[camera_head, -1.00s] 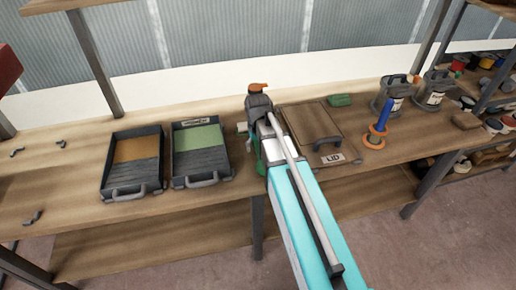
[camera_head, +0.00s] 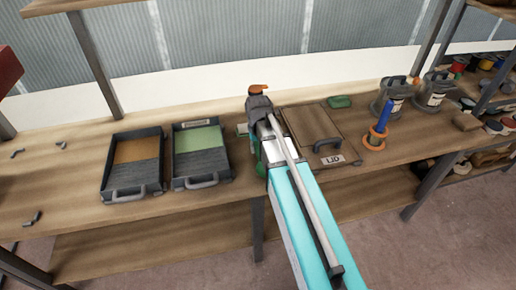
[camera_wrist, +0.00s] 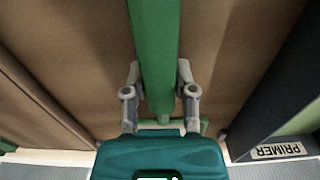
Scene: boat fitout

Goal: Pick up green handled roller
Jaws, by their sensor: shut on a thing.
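The green handled roller shows in the wrist view as a long green handle (camera_wrist: 155,45) running up the picture between my fingers. My gripper (camera_wrist: 157,78) is shut on this handle, with one grey finger on each side. The roller's far parts are out of the wrist view or hidden behind my gripper. In the head view my arm covers the gripper and most of the roller, so I cannot tell whether the roller is clear of the bench.
An orange paint tray (camera_head: 118,183) and a green paint tray (camera_head: 180,168) lie left of my arm. A board marked LID (camera_head: 303,123) lies right. Beyond it stand a blue-handled item with orange rings (camera_head: 383,122) and grey containers (camera_head: 391,88). The bench's left part is mostly clear.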

